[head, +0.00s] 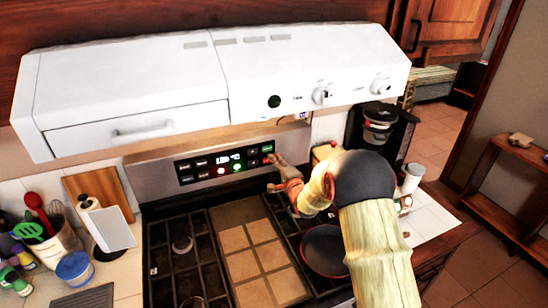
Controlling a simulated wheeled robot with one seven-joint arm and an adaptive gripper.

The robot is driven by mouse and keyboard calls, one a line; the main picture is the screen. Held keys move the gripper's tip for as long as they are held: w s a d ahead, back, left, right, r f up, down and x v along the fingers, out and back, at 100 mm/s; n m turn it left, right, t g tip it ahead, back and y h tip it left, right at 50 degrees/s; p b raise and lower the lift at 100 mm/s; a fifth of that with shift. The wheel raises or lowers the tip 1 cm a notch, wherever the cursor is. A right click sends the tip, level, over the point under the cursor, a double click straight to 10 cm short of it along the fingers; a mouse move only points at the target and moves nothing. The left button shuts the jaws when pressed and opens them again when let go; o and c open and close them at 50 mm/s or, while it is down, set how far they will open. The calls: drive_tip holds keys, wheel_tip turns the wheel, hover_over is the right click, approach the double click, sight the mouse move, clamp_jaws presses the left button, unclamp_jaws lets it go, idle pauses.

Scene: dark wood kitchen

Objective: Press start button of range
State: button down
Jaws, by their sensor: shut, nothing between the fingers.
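The range (160,235) stands under a white hood, with a dark cooktop of black grates. Its control panel (207,167) on the silver backguard has rows of small dark buttons and a lit display (229,158). A green-lit button (237,167) and a red-lit button (221,171) sit below the display. I cannot read the button labels. My gripper (270,161) is shut and empty, close to the right end of the panel. I cannot tell whether it touches the panel. My arm reaches in from the lower right and covers part of the right side of the cooktop.
A white hood (140,90) overhangs the panel. A pan (324,250) sits on the right burners. A black coffee maker (378,130) stands at the right.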

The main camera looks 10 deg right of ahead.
drive_tip(key=s+d, duration=0.1)
drive_tip(key=s, duration=0.6)
drive_tip(key=shift+s+d, duration=0.25)
drive_tip(key=shift+s, duration=0.05)
drive_tip(key=s+d+r+n+g+h+b, duration=0.1)
drive_tip(key=s+r+n+g+h, duration=0.25)
drive_tip(key=s, duration=0.55)
drive_tip(key=s+d+r+n+g+b, duration=0.1)
drive_tip(key=s+d+r+n+g, duration=0.1)
drive_tip(key=s+r+n, duration=0.4)
drive_tip(key=s+a+f+n+g+b, duration=0.1)
drive_tip(key=s+n+g, duration=0.5)
drive_tip(key=s, duration=2.8)
drive_tip(key=shift+s+a+f, duration=0.25)
drive_tip(key=shift+a+f, duration=0.45)
drive_tip(key=shift+a, duration=0.25)
